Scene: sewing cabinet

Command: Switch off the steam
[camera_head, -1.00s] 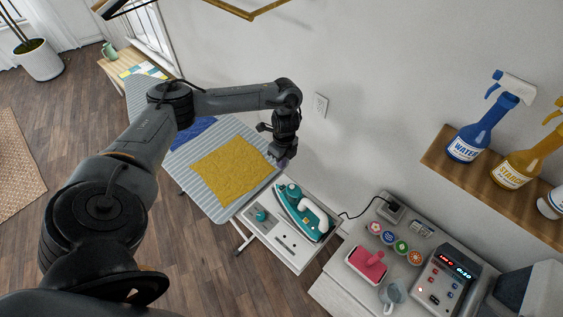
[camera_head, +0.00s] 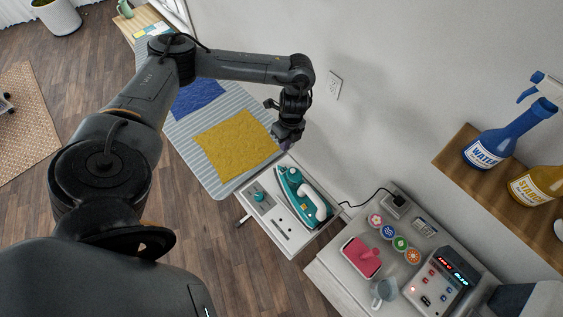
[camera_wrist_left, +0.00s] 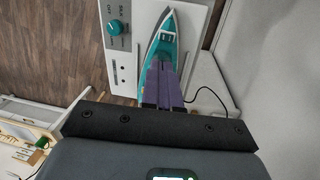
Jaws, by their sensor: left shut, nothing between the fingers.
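The teal and white iron (camera_head: 305,197) lies on the white rest panel (camera_head: 272,236) at the end of the ironing board. A teal knob (camera_head: 259,197) with printed labels sits on the panel, left of the iron; the knob also shows in the left wrist view (camera_wrist_left: 117,28). My left gripper (camera_head: 286,146) is near the iron's pointed end, by the board's corner. Its purple fingers (camera_wrist_left: 163,72) are shut and empty, and they overlap the iron (camera_wrist_left: 162,40) in the left wrist view. Whether they touch it I cannot tell. My right gripper is not in view.
A yellow cloth (camera_head: 235,146) and a blue cloth (camera_head: 197,98) lie on the striped board. A grey control box (camera_head: 440,284) with red digits stands at lower right, near round coloured badges and a pink-topped item (camera_head: 361,257). Spray bottles (camera_head: 500,135) stand on the wall shelf.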

